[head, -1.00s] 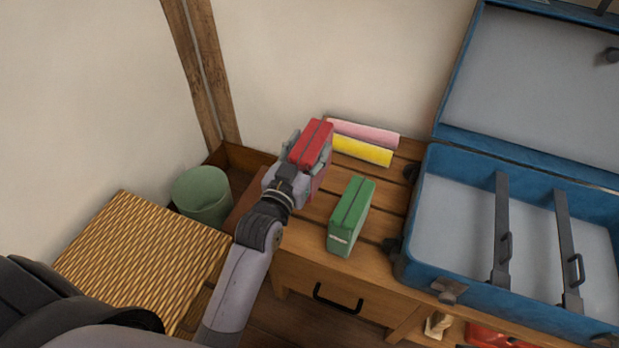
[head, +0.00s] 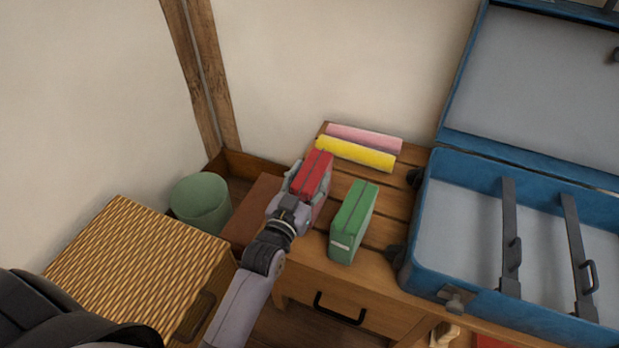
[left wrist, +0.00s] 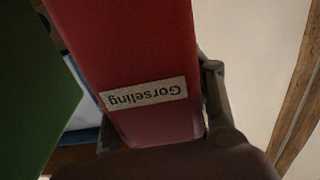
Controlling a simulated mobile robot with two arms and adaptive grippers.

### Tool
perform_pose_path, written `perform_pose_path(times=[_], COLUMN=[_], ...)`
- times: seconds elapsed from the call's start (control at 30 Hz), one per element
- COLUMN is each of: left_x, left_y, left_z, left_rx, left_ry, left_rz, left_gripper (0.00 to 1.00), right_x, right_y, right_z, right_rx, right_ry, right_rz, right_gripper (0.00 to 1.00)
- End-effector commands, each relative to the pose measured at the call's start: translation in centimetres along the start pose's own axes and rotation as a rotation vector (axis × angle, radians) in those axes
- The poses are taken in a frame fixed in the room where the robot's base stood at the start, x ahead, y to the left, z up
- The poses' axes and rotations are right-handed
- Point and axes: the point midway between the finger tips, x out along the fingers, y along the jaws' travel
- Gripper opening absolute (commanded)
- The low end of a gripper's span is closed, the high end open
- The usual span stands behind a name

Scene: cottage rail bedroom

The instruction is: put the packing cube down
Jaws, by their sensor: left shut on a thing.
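A red packing cube (head: 313,174) is held in my left gripper (head: 306,182), over the left end of the slatted wooden bench. The gripper is shut on it. In the left wrist view the red cube (left wrist: 135,50) fills the middle and bears a label reading "Gorseling". I cannot tell from these frames whether its underside touches the slats. A green packing cube (head: 353,222) stands on the bench just right of the gripper; its side also shows at the left of the left wrist view (left wrist: 35,85). My right gripper is not in view.
A yellow roll (head: 355,153) and a pink roll (head: 365,138) lie behind on the bench (head: 385,234). An open blue suitcase (head: 430,262) with straps stands at right. A green bin (head: 201,203) and a woven basket (head: 135,262) are at left.

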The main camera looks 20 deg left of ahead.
Motion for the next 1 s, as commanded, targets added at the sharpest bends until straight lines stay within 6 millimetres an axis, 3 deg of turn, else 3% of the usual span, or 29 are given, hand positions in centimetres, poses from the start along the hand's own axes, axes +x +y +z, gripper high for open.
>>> perform_pose_path(times=[0.07,0.1,0.37,0.73,0.87,1.0], left_x=[0.0,0.0,0.0,0.0,-1.6,-4.5], left_y=[0.0,0.0,0.0,0.0,0.0,0.0], left_z=[0.2,0.3,0.3,-0.2,0.0,0.0], left_rx=[0.0,0.0,0.0,0.0,0.001,0.001], left_ry=[0.002,-0.001,-0.001,0.0,-0.004,-0.006], left_rz=[0.0,0.0,0.0,0.0,0.0,0.001], left_gripper=[0.0,0.5,0.67,0.68,0.68,0.68], right_x=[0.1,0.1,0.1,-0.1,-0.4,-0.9], right_y=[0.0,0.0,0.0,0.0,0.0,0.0], right_z=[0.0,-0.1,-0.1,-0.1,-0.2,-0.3], right_rx=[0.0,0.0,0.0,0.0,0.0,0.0], right_ry=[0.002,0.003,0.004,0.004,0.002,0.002], right_rz=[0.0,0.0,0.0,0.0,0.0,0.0], right_gripper=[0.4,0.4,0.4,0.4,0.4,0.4])
